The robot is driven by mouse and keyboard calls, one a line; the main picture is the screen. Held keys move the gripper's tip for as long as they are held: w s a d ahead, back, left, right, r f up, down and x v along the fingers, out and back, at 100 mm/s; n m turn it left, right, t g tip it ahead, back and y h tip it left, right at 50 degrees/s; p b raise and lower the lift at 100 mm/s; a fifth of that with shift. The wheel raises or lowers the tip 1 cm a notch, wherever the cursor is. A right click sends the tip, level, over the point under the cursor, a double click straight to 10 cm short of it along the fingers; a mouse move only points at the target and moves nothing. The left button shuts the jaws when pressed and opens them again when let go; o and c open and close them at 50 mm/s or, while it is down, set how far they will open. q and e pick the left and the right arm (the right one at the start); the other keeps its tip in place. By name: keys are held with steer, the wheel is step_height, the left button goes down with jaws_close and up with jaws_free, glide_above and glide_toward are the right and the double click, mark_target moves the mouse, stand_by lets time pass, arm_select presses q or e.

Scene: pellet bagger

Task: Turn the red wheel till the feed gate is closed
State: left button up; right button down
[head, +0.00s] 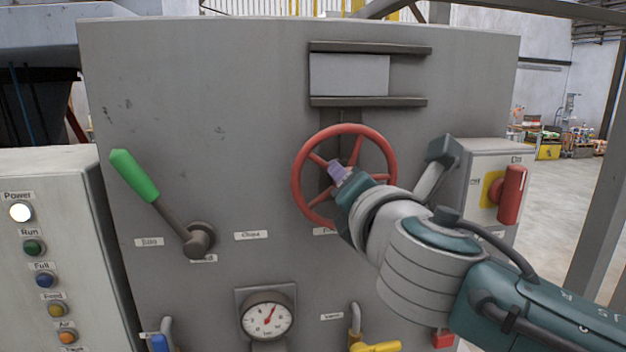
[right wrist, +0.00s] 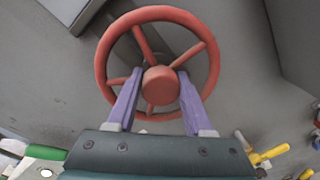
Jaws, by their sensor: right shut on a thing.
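The red wheel (head: 298,178) is mounted on the front of the grey machine panel, with a round rim, spokes and a hub. In the right wrist view the wheel (right wrist: 160,84) is seen face on. My right gripper (head: 337,170) reaches it from the lower right. Its purple fingers (right wrist: 160,72) stand on either side of the hub, shut on the wheel. A flat grey plate (head: 348,75), apparently the feed gate, sits between two dark rails above the wheel, at their left part. I cannot tell what lies behind it. My left gripper is not in view.
A green-handled lever (head: 135,175) stands left of the wheel, and a gauge (head: 267,318) is below. A red rotary switch (head: 511,194) on a grey box is at the right. A button box (head: 50,200) stands at far left. A yellow valve handle (head: 375,347) is low.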

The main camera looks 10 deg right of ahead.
steer(key=shift+f, duration=0.1)
stand_by(0.3)
steer(key=shift+c, duration=1.5)
jaws_free()
steer(key=shift+s, duration=0.55)
steer(key=s+b, duration=0.1)
steer(key=s, duration=0.7)
steer(key=shift+s+r+b, duration=0.35)
steer(key=shift+s+r, duration=0.05)
